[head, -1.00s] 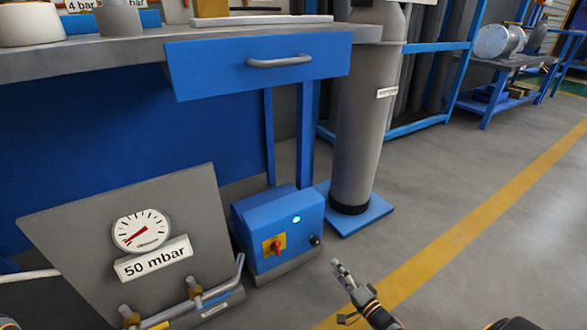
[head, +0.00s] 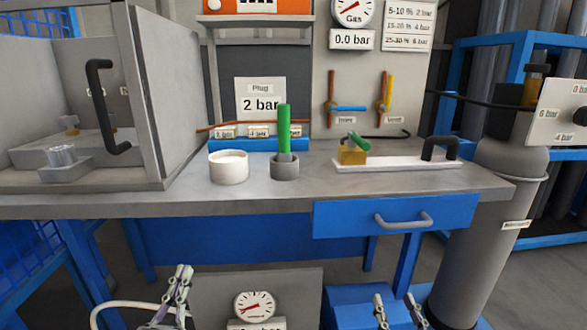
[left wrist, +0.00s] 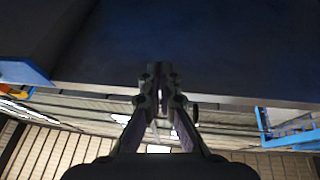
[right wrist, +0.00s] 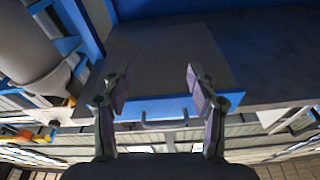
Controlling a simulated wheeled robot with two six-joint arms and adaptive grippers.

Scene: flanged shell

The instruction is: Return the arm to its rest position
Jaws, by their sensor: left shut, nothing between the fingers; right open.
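My left gripper (head: 182,283) is low in front of the bench in the head view. Its fingers are closed together with nothing between them, which also shows in the left wrist view (left wrist: 157,72). My right gripper (head: 396,300) is at the bottom of the head view, below the blue drawer (head: 340,221). Its fingers are spread and empty, as the right wrist view (right wrist: 158,85) shows. Both grippers are apart from the bench, below its top. The drawer handle (right wrist: 165,122) shows between the right fingers in the right wrist view. Most of both arms is out of view.
The grey bench top (head: 300,193) carries a white cup (head: 228,167), a green rod in a grey holder (head: 285,168) and a white tray (head: 400,163) with a brass block. A gauge panel (head: 285,285) stands below.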

